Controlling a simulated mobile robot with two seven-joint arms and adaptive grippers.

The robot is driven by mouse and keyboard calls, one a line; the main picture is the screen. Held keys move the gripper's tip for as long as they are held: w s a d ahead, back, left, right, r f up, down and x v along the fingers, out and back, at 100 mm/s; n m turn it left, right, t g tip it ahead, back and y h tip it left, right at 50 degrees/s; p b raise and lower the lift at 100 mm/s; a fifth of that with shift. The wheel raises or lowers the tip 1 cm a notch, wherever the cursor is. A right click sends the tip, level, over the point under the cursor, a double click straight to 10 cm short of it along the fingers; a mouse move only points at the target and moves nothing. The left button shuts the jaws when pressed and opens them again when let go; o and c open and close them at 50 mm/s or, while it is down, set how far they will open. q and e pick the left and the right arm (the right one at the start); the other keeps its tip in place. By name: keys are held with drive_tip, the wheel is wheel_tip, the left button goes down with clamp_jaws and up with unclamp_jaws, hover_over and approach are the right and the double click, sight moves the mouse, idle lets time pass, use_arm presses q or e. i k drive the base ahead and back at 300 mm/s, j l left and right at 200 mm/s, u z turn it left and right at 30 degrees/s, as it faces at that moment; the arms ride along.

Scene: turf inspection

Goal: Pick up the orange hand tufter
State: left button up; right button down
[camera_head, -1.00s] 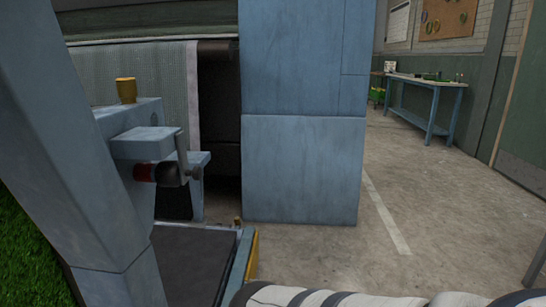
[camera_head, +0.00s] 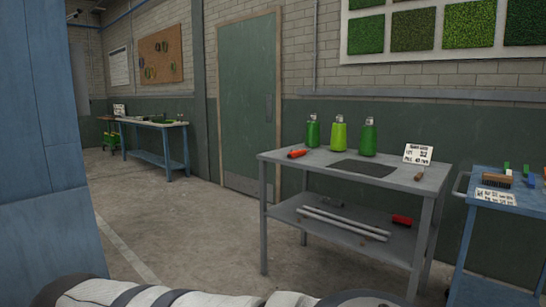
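A small orange-red tool (camera_head: 297,153) lies on the left end of the grey table's top (camera_head: 327,167). It may be the orange hand tufter, but it is too small to tell for certain. Neither of my grippers is in view. A white and dark-banded arm link of mine crosses the bottom edge of the view.
Several green bottles, a dark mat (camera_head: 363,168) and a label card (camera_head: 417,154) share the grey table. A blue cart (camera_head: 505,202) stands at right, a blue workbench (camera_head: 152,124) far left. A blue machine panel (camera_head: 45,200) fills the left edge. Open concrete floor (camera_head: 195,225) lies between.

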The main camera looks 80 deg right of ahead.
sight(300, 152)
drive_tip(key=z, duration=2.65)
drive_tip(key=u, duration=3.45)
drive_tip(key=z, duration=3.45)
drive_tip(key=i+z, duration=0.1)
drive_tip(key=i, duration=0.65)
drive_tip(key=i+j+z, duration=0.15)
drive_tip(key=i, duration=0.6)
